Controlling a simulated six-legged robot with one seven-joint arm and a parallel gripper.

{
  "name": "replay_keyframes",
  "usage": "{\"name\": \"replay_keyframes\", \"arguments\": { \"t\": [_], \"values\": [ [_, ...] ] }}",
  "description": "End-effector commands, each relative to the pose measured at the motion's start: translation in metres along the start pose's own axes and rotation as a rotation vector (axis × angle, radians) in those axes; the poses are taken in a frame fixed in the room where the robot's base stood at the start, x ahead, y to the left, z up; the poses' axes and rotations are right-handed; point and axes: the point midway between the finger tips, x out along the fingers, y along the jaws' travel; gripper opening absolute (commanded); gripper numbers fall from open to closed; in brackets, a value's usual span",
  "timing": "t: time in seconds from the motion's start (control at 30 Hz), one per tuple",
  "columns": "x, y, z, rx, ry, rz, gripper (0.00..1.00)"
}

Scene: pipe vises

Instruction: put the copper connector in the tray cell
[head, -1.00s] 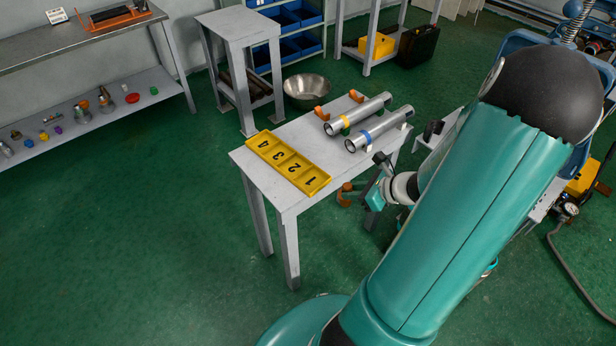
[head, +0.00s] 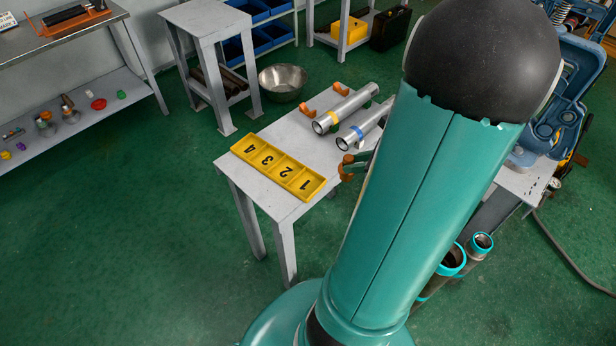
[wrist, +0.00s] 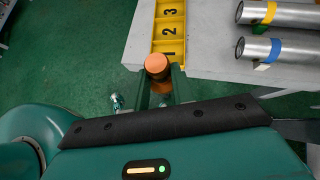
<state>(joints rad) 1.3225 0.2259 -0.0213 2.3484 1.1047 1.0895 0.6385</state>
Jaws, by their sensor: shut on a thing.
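The copper connector (head: 348,167) is in my gripper near the right side of the table in the head view, to the right of the tray's cell 1. In the wrist view the copper connector (wrist: 157,65) is between the fingers of my gripper (wrist: 161,88), which is shut on it. The arm hides most of the gripper in the head view. The yellow tray (head: 262,171) has numbered cells 1 to 4 and looks empty. In the wrist view the tray (wrist: 184,28) lies beyond the connector, which partly covers the view of cell 1.
Two metal pipes, one with a yellow band (head: 346,108) and one with a blue band (head: 362,130), lie on the table (head: 225,166) beside the tray. Orange pieces (head: 307,112) sit behind them. A steel bowl (head: 283,82) is on the floor behind. Floor left of the table is clear.

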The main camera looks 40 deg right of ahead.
Motion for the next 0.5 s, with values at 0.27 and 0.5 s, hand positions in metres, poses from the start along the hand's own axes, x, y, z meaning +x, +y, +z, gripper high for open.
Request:
{"name": "replay_keyframes", "arguments": {
  "t": [0.27,0.5],
  "values": [
    [0.067,-0.003,0.015,-0.001,-0.002,0.007,0.0],
    [0.123,-0.006,0.006,0.001,-0.002,0.007,0.0]
  ]
}}
